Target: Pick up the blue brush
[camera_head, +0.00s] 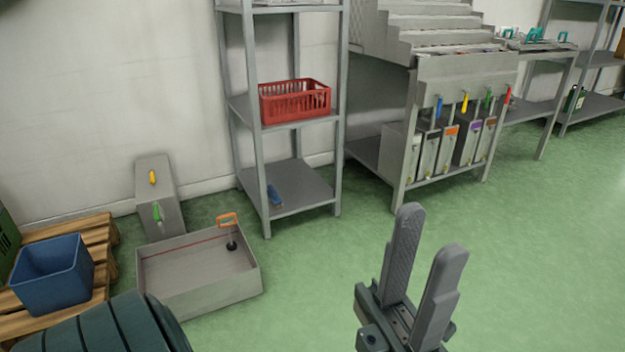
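A small blue object that looks like the blue brush (274,195) lies on the bottom shelf (300,187) of the grey metal rack, near its left front post. It is too small to make out bristles. My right gripper is not in view.
A grey open box (200,278) with an orange-handled tool (229,228) stands left of the rack. A blue bin (52,272) sits on a wooden pallet (98,240). A red crate (294,101) is on the shelf above. Green floor (540,230) is clear at right.

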